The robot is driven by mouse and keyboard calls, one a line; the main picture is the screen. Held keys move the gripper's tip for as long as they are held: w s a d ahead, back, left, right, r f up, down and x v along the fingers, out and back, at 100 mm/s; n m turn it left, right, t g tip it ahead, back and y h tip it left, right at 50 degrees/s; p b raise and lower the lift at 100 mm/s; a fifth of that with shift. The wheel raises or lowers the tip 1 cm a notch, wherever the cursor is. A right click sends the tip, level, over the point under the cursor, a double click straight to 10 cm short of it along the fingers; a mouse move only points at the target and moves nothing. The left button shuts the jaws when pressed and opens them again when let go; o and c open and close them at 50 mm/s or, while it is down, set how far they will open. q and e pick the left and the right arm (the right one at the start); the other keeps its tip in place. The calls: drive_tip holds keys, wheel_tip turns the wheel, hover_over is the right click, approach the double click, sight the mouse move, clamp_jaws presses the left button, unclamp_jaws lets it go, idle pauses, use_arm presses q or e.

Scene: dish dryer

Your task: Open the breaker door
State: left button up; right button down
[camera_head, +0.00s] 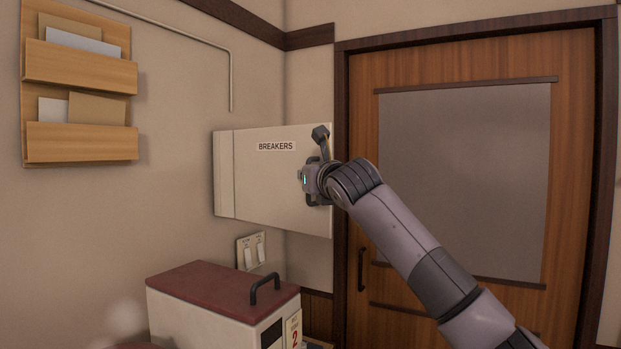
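The white breaker box (223,175) is mounted on the left wall near the room's corner. Its pale door (270,190) carries a "BREAKERS" label (276,146). I see no clear gap between the door and the box from this angle. My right gripper (312,179) is at the right part of the door, close to its edge, with the arm coming in from the lower right. A dark finger-like part sticks up above it near the door's top right corner. The wrist hides the contact area, so I cannot tell whether it touches the door. My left gripper is out of view.
A white bin with a dark red lid (215,285) and black handle stands below the breaker box. Wall switches (251,250) sit above it. A wooden letter rack (80,90) hangs at the left. A wooden door (362,130) is at the right, partly behind my arm.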

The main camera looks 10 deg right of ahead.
drive_tip(key=shift+r, duration=0.15)
drive_tip(key=c, duration=2)
unclamp_jaws()
drive_tip(key=shift+a, duration=0.2)
drive_tip(key=shift+o, duration=0.2)
drive_tip(key=shift+d, duration=0.15)
drive_tip(key=v, duration=1.2)
